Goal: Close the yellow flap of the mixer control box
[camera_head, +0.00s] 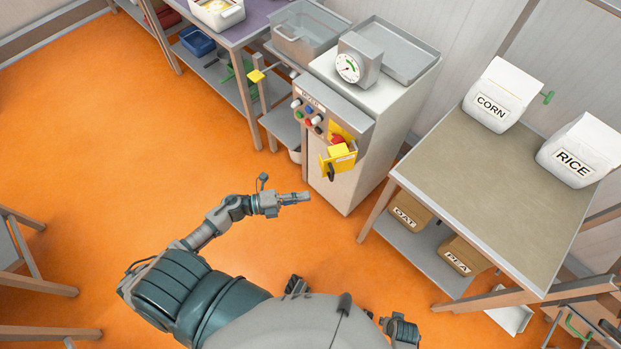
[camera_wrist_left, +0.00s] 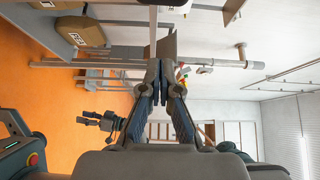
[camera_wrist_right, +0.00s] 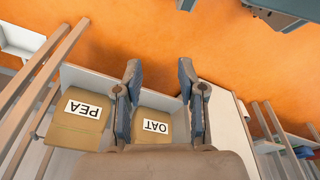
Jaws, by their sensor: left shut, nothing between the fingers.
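The mixer control box (camera_head: 322,118) is on the front of a pale cabinet. Its yellow flap (camera_head: 340,164) stands open, swung out and down, with the red button (camera_head: 337,140) above it uncovered. My left gripper (camera_head: 306,197) is shut and empty, in front of the cabinet, below and to the left of the flap and apart from it. Its closed fingertips show in the left wrist view (camera_wrist_left: 160,82), with small red and yellow parts just beyond them. My right gripper (camera_wrist_right: 157,80) is open and empty in the right wrist view, facing the shelf boxes.
A table (camera_head: 485,190) at right holds the CORN bag (camera_head: 497,100) and the RICE bag (camera_head: 575,155). The OAT box (camera_head: 408,212) and the PEA box (camera_head: 460,258) sit on its lower shelf. A purple table (camera_head: 243,22) stands at the back left. Orange floor left of the cabinet is clear.

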